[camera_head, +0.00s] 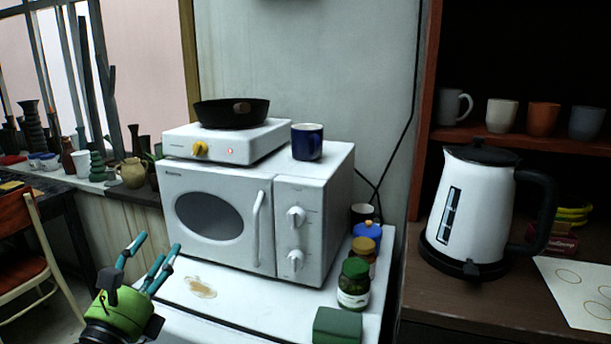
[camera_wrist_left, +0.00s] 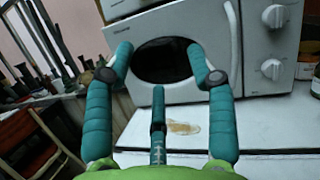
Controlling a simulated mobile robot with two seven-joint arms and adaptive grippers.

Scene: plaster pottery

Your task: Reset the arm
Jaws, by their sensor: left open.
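My left gripper (camera_head: 150,262) is at the lower left of the head view, in front of the white counter. Its teal fingers are spread apart with nothing between them. In the left wrist view the open gripper (camera_wrist_left: 168,62) points toward the front of the white microwave (camera_wrist_left: 185,58), apart from it. The closed microwave (camera_head: 230,220) stands on the white counter (camera_head: 180,315). My right gripper does not show in either view.
A hot plate (camera_head: 235,145) with a black pan (camera_head: 232,112) and a blue mug (camera_head: 307,141) sit on the microwave. Jars (camera_head: 353,283) and a green box (camera_head: 337,325) stand at its right. A white kettle (camera_head: 474,205) is farther right. A wooden chair (camera_head: 30,250) is at left.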

